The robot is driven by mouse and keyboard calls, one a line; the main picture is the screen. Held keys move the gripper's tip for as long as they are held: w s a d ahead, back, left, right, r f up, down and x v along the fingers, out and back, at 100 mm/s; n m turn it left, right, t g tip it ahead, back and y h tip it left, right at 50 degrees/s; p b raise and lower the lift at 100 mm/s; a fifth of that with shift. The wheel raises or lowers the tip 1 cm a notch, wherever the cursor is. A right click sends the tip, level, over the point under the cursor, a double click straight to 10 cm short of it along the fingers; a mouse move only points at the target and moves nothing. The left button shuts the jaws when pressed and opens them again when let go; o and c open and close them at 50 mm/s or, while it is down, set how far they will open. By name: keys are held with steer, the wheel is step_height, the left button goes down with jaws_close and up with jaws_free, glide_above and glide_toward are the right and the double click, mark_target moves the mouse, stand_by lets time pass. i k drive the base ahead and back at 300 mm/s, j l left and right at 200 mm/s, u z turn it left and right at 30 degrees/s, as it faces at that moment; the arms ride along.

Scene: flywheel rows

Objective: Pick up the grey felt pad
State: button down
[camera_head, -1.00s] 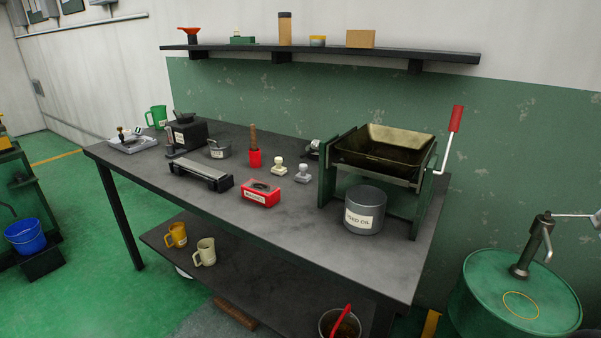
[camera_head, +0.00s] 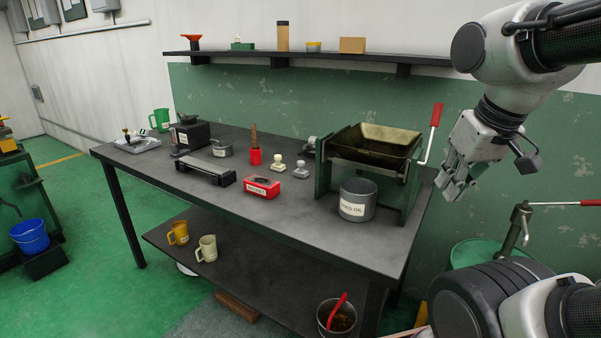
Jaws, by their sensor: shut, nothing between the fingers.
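A small grey piece with a rounded knob on top (camera_head: 300,168), which I take for the grey felt pad, stands upright on the dark workbench (camera_head: 300,228). A cream piece of the same shape (camera_head: 278,163) stands just to its left, apart from it. My gripper (camera_head: 455,190) is in the air at the right, beyond the bench's right end and well away from the grey piece. It points down and left. Its fingers are shut and empty.
The green press with a tray (camera_head: 372,145) and a red-tipped lever, and the grey oil tin (camera_head: 357,200), stand between my gripper and the pad. A red labelled box (camera_head: 262,187) lies in front of the pad. The bench's front middle is clear.

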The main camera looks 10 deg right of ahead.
mark_target(299, 172)
steer(key=i+j+z, duration=0.15)
steer(key=j, duration=1.05)
steer(key=j+z, duration=0.15)
steer(key=j, duration=1.05)
steer(key=i+j+z, duration=0.1)
steer(key=i+j, duration=0.25)
steer(key=i+j+z, duration=0.1)
steer(key=i+j, duration=0.25)
steer(key=j, duration=0.15)
steer(key=i+z, duration=0.1)
steer(key=i, duration=0.4)
